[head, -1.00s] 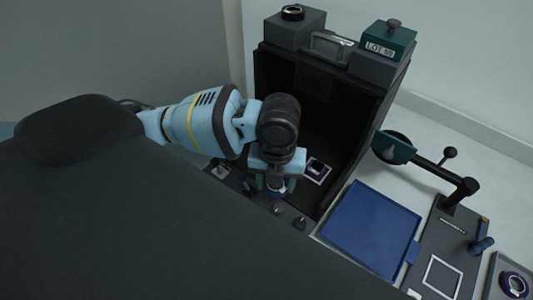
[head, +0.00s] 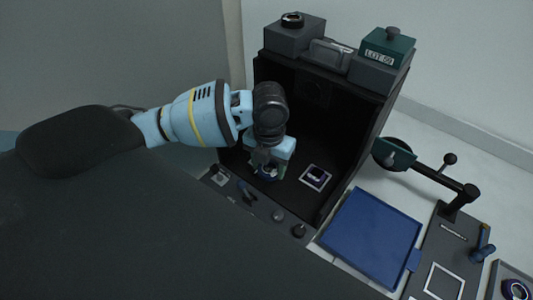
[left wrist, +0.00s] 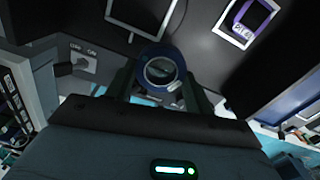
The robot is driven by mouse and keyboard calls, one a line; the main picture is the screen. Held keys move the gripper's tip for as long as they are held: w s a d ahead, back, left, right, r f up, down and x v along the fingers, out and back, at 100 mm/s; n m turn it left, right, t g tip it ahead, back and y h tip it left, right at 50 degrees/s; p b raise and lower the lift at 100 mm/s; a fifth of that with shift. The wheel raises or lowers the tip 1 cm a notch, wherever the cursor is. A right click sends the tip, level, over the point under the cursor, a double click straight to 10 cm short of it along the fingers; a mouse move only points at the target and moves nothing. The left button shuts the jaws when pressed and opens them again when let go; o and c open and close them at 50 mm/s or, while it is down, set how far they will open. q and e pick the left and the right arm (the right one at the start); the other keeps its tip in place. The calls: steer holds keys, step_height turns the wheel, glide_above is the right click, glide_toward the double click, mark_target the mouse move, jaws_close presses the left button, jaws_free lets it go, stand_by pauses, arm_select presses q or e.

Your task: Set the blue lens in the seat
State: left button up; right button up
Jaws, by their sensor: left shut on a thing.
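My left gripper (head: 267,173) is shut on the blue lens (left wrist: 161,71), a dark blue ring with clear glass held between the two fingertips. In the head view the lens (head: 267,178) shows only as a small blue-and-white bit under the fingers. The gripper is at the open front of a black box (head: 300,110), over its floor. On that floor, to the right of the gripper, a white square outline (head: 304,177) surrounds a small purple-and-white item (head: 317,178). I cannot tell which part is the seat. My right gripper is not in view.
Knobs (head: 278,215) and a switch line the box's front ledge. A blue tray (head: 368,235) lies right of the box. A jointed black arm (head: 430,170) stands beyond it. A grey box (head: 295,36) and a green LOT 59 block (head: 388,44) sit on top.

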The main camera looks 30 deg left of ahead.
arm_select(q)
steer(key=w+a, duration=0.4)
steer(key=w, duration=0.1)
steer(key=shift+w+a+f, duration=0.2)
steer(key=shift+f, duration=0.1)
steer(key=shift+w+a+f, duration=0.1)
steer(key=shift+f, duration=1.65)
steer(key=shift+f, duration=0.2)
steer(key=o, duration=1)
step_height(320, 180, up, 12)
steer(key=shift+r, duration=0.2)
